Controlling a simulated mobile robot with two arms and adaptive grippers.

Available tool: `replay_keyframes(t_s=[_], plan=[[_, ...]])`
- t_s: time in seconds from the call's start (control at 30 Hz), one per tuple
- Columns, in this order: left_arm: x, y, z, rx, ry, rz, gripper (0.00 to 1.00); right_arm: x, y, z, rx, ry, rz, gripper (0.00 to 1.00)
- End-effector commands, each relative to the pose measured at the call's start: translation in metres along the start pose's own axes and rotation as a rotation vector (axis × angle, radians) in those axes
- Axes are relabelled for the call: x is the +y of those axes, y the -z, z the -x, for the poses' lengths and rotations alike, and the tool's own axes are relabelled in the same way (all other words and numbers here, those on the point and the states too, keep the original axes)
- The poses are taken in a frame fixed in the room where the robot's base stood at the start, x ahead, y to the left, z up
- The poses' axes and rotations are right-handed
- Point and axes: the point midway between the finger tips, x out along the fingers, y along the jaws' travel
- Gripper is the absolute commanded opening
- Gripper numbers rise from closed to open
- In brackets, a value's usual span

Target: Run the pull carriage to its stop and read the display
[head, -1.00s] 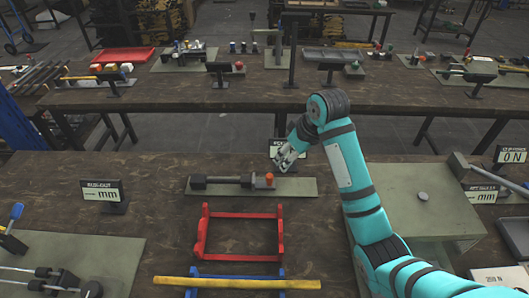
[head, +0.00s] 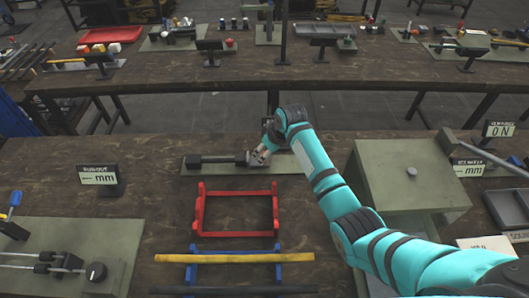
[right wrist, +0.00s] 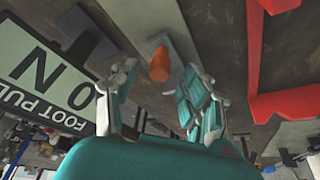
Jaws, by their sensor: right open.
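The pull carriage, a dark bar (head: 212,159) with a block at its left end, lies on a grey-green plate (head: 178,166) at the back of the near bench. My right gripper (head: 261,157) is over the bar's right end and hides the orange knob in the head view. In the right wrist view the orange knob (right wrist: 159,63) sits between the open fingers of my right gripper (right wrist: 155,85), apart from them. The foot pull display (right wrist: 42,82) there reads 0 N. My arm hides it in the head view. My left gripper is not in view.
A red frame (head: 198,215) stands in front of the plate, with a blue frame (head: 194,262) and yellow bar (head: 235,258) nearer. A run-out display (head: 99,176) stands left. A grey-green block (head: 412,188) and another display reading 0 N (head: 498,129) stand right.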

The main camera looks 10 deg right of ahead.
Motion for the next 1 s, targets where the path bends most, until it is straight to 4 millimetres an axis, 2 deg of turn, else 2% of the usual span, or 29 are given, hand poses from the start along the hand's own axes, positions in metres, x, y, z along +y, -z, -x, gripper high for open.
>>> replay_keyframes(t_s=[0.2, 0.5, 0.87, 1.0], plan=[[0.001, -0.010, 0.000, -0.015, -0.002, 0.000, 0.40, 0.000, 0.000, -0.018, 0.000, 0.000, -0.001, 0.47], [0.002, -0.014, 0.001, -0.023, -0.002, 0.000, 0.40, 0.000, 0.001, -0.020, 0.002, -0.001, 0.000, 0.47], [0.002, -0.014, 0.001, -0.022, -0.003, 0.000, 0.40, 0.000, 0.000, -0.020, 0.001, -0.001, 0.000, 0.00], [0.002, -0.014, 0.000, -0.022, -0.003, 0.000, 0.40, 0.000, 0.000, -0.020, 0.001, -0.001, 0.000, 0.00]])
